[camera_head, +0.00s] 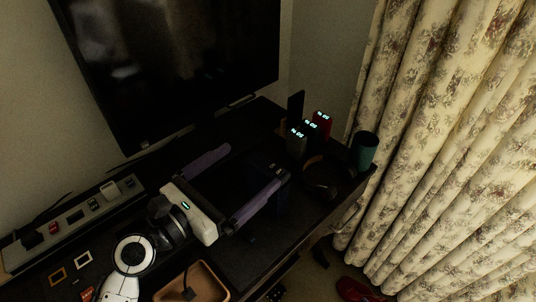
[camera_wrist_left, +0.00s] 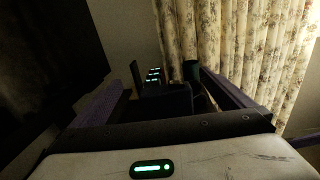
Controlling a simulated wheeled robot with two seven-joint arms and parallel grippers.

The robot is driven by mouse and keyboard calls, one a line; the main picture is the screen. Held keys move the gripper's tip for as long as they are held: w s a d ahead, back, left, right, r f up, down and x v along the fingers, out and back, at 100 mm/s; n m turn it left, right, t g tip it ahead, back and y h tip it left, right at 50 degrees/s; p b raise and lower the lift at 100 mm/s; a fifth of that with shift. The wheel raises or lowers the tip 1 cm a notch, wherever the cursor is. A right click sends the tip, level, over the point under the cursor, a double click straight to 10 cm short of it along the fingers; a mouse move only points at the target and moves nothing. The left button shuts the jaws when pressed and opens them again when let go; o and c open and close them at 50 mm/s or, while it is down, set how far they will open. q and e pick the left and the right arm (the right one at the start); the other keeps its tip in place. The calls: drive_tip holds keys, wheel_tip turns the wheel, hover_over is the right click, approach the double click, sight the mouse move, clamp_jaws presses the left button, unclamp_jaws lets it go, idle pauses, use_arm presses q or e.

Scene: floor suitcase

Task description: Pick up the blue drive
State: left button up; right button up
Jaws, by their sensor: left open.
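My left gripper (camera_head: 258,163) is open over the dark desk, its two purple-padded fingers spread apart. It also shows in the left wrist view (camera_wrist_left: 172,88). Several slim upright devices with lit displays (camera_head: 297,142) stand beyond the fingertips; one is red (camera_head: 322,119), the others look dark or grey. They also show in the left wrist view (camera_wrist_left: 153,75). A dark box-like shape (camera_wrist_left: 168,104) lies between the fingers in the wrist view. In this dim light I cannot tell which thing is the blue drive. My right gripper is not in view.
A black screen (camera_head: 180,60) stands behind the desk. A teal cup (camera_head: 365,150) and dark headphones (camera_head: 322,180) are at the right end. A power strip (camera_head: 75,220) lies at the left, a brown tray (camera_head: 192,284) in front. A patterned curtain (camera_head: 450,130) hangs at the right.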

sight(261, 178)
use_arm(q)
wheel_tip(261, 178, down, 5)
drive_tip(key=b, duration=0.3)
drive_tip(key=shift+s+f, duration=0.1)
wheel_tip(261, 178, down, 2)
drive_tip(key=shift+f+b, duration=0.25)
drive_tip(key=shift+b, duration=0.5)
drive_tip(key=shift+w+d+r+p, duration=0.3)
drive_tip(key=shift+w+d+r, duration=0.05)
drive_tip(key=shift+r, duration=0.05)
drive_tip(key=shift+w+d, duration=0.15)
drive_tip(key=x, duration=0.5)
drive_tip(key=shift+w+d, duration=0.25)
drive_tip(key=shift+w, duration=0.1)
drive_tip(key=shift+w+d, duration=0.15)
drive_tip(key=shift+c, duration=0.4)
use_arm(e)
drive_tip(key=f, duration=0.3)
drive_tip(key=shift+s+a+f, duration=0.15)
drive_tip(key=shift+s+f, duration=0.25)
